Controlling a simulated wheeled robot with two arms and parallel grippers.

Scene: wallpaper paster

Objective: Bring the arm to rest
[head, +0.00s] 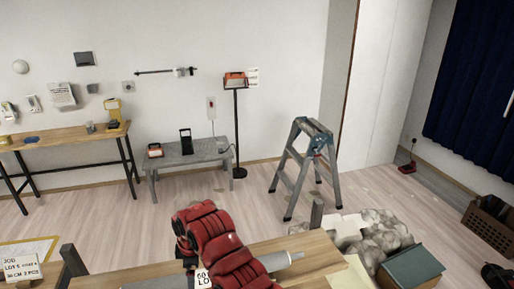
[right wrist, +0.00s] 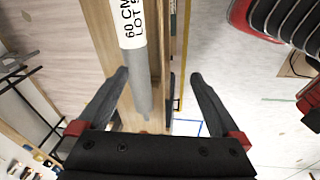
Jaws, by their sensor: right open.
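My right gripper (right wrist: 159,74) is open in the right wrist view, with its two dark fingers spread and nothing gripped. A grey roll (right wrist: 141,78) with a white label (right wrist: 131,22) reading "60 CM LOT" shows between and beyond the fingers; the distance to it is unclear. In the head view the roll (head: 277,260) lies along a wooden table (head: 315,262), its middle partly covered by a red arm of mine (head: 215,243). The right gripper cannot be made out there. My left gripper is not in view.
A stepladder (head: 305,160) stands beyond the table, with a crumpled grey-white heap (head: 380,232) and a dark green box (head: 412,266) at right. A grey bench (head: 190,157) and a wooden workbench (head: 70,142) stand by the wall. The floor between is mostly clear.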

